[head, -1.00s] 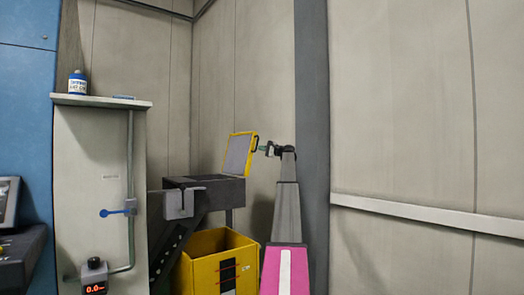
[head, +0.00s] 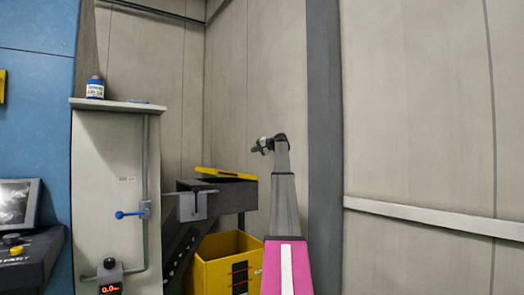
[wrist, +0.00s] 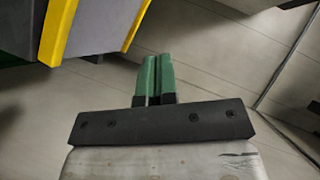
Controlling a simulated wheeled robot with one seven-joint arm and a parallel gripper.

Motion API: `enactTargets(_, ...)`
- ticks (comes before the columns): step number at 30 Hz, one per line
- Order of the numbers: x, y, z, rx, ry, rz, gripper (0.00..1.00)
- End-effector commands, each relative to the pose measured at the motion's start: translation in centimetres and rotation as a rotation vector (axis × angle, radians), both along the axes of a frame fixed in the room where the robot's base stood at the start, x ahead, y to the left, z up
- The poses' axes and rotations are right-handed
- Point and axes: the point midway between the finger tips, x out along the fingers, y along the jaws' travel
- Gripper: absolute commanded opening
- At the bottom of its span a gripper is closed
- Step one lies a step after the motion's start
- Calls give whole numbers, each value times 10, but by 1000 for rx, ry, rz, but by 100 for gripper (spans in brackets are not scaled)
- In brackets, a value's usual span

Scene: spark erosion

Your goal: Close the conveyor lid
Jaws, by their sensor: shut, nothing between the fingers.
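The conveyor lid (head: 226,173) has a yellow frame and lies nearly flat across the top of the dark conveyor housing (head: 228,190). I cannot tell whether it touches the housing all along its edge. My gripper (head: 255,150) is above and to the right of the lid, apart from it. In the wrist view my gripper's green fingers (wrist: 153,75) are together with nothing between them. A yellow edge, likely of the lid or the bin, shows at the upper left of the wrist view.
A yellow bin (head: 225,265) stands below the conveyor. A grey cabinet (head: 110,200) with a blue valve lever (head: 130,214) and a bottle (head: 95,88) on its shelf is to the left. Walls close in behind and to the right.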

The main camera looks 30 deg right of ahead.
Motion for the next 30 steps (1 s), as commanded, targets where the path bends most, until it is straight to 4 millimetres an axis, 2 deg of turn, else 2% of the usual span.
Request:
enactTargets(3,-4,25,-9,-112,-9,1,0)
enactTargets(15,-9,85,-53,-490,-39,1,0)
enactTargets(21,-11,108,-81,-678,-53,2,0)
enactTargets(30,-12,127,-123,-913,-72,1,0)
